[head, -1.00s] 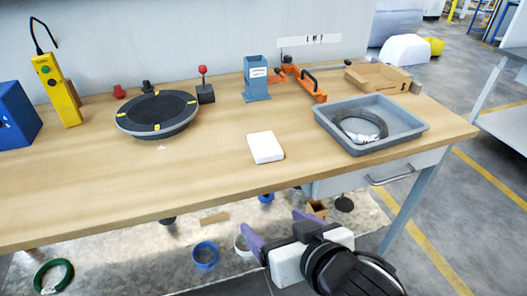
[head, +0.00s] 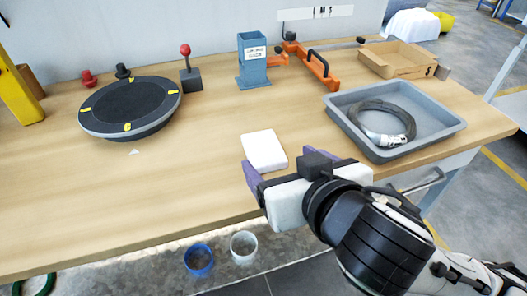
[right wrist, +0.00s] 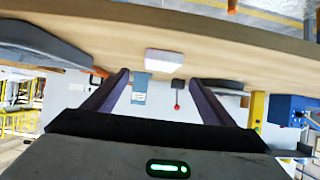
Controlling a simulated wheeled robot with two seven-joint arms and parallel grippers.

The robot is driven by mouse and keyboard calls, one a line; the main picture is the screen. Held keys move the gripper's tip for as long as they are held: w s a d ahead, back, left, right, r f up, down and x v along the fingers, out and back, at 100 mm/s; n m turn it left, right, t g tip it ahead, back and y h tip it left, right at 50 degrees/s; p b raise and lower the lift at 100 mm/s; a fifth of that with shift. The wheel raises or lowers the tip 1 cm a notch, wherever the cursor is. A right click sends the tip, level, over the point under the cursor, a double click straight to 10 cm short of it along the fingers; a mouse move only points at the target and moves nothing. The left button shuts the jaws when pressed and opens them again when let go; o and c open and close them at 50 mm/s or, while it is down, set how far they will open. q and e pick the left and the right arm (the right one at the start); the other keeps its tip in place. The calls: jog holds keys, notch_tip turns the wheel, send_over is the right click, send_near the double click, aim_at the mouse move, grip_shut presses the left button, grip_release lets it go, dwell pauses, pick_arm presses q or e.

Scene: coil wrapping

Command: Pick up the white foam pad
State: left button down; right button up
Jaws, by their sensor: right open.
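The white foam pad (head: 263,148) lies flat on the wooden table, left of the grey tray. It also shows in the right wrist view (right wrist: 164,60), beyond and between the fingertips. My right gripper (head: 283,172) is open and empty, with purple fingers. In the head view it is just in front of the pad, and one finger overlaps the pad's lower left edge. I cannot tell whether it touches the pad. My left gripper is not in view.
A grey tray (head: 352,138) holding a coiled cable (head: 384,122) is to the right. A round black turntable (head: 130,105) is to the left. A blue-grey holder (head: 252,62), orange clamp (head: 316,68) and cardboard box (head: 398,60) stand behind. The table is clear between turntable and pad.

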aim_at(264, 149)
jog(key=x, duration=0.3)
jog(key=shift+b+x, duration=0.55)
jog(key=shift+x, duration=2.1)
jog(key=shift+a, duration=0.1)
jog(key=c, duration=1.1)
